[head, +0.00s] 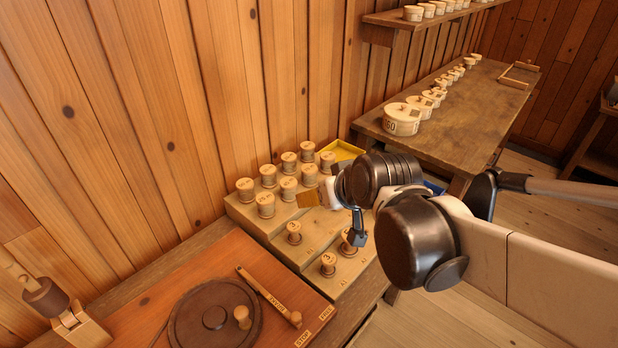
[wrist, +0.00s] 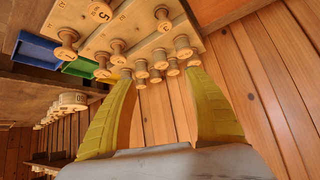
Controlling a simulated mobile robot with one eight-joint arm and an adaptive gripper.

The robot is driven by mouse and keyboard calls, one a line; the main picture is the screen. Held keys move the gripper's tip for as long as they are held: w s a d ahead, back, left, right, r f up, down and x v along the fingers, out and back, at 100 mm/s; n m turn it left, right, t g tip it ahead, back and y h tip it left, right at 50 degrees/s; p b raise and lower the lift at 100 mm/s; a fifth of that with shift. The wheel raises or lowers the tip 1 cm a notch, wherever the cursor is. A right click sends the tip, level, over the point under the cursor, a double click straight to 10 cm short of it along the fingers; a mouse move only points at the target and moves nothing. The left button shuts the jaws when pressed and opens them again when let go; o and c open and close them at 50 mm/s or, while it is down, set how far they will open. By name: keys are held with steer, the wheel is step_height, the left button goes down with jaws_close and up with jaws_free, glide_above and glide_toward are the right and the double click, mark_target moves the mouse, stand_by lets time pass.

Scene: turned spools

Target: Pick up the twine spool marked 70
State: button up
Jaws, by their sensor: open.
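Several pale wooden spools stand upright on a stepped wooden block (head: 258,222). The back rows are crowded, with a spool at the left end (head: 245,189) and one in front of it (head: 265,204). Fewer stand on the lower steps, including a front spool (head: 328,264). I cannot read a 70 on any spool. My gripper (head: 308,198) hangs over the block's right part and hides some of it. In the wrist view its yellow fingers (wrist: 160,78) are spread and empty, with a cluster of spools (wrist: 156,76) beyond the tips.
A yellow bin (head: 342,150) and a blue bin (head: 435,187) lie beyond the block. A red-brown board (head: 188,275) with a round dark disc and levers is in front. A long table (head: 470,110) with round boxes stands at the right, and a plank wall rises behind.

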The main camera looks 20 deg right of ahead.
steer(key=w+d+f+t+b, duration=0.1)
steer(key=w+d+f, duration=0.15)
steer(key=w, duration=0.45)
steer(key=w+d+f+t, duration=0.1)
steer(key=w+f+t, duration=0.1)
steer(key=w+f, duration=0.35)
steer(key=t+b, duration=0.1)
steer(key=t, duration=0.1)
glide_toward(312, 175)
steer(key=w, duration=0.3)
steer(key=shift+h, duration=0.3)
steer(key=b+x, duration=0.1)
steer(key=x, duration=0.4)
steer(key=shift+w+a+f+b, duration=0.1)
steer(key=shift+w+f+b, duration=0.15)
steer(key=shift+b, duration=0.1)
steer(key=b+x, duration=0.1)
steer(key=x, duration=0.1)
steer(key=b+x, duration=0.1)
steer(key=x, duration=0.1)
steer(key=shift+a+f, duration=0.15)
steer(key=shift+f, duration=0.3)
steer(key=shift+w, duration=0.2)
steer(key=c, duration=1)
